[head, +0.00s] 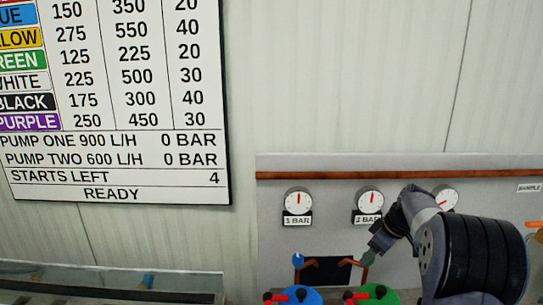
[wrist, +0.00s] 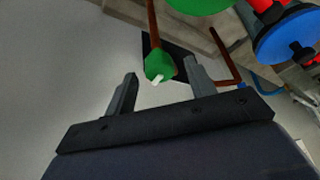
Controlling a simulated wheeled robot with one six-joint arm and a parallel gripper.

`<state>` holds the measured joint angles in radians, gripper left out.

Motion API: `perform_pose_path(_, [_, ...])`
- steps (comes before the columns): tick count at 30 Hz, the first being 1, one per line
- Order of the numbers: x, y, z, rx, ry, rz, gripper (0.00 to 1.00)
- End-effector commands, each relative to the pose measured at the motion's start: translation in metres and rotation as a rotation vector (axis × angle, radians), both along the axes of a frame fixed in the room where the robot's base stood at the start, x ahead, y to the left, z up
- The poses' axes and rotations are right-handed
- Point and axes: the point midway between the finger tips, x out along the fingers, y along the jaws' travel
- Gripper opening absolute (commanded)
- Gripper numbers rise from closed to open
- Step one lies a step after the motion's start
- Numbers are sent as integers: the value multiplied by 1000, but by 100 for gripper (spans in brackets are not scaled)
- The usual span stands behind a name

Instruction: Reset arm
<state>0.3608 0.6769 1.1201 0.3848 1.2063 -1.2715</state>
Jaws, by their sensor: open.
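My gripper (head: 371,250) is in front of the grey pump panel (head: 410,169), below the gauge labelled 2 BAR (head: 369,197). In the wrist view my gripper (wrist: 161,68) has its two grey fingers spread apart. A green knob (wrist: 159,63) with a small white tip, on a brown-red pipe, shows in the gap between the fingertips. I cannot tell whether the fingers touch it. The green knob also shows small beside the fingertips in the head view (head: 368,259). My arm covers the right part of the panel.
A blue-tipped fitting (head: 298,260) stands left of a dark plate (head: 330,272). Blue (head: 299,296) and green (head: 379,294) round parts with red knobs sit below. The wall board (head: 110,150) reads READY, 0 BAR for both pumps, STARTS LEFT 4. A glass-sided tank (head: 150,283) is at lower left.

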Motion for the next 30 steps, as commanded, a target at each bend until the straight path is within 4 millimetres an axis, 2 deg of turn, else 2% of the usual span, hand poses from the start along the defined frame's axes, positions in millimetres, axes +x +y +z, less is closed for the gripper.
perform_pose_path(2, [2,2,-6,1,1,-1,52])
perform_pose_path(20, [0,-1,2,0,-2,1,52])
perform_pose_path(30, [-16,-19,60,-2,-5,-2,52])
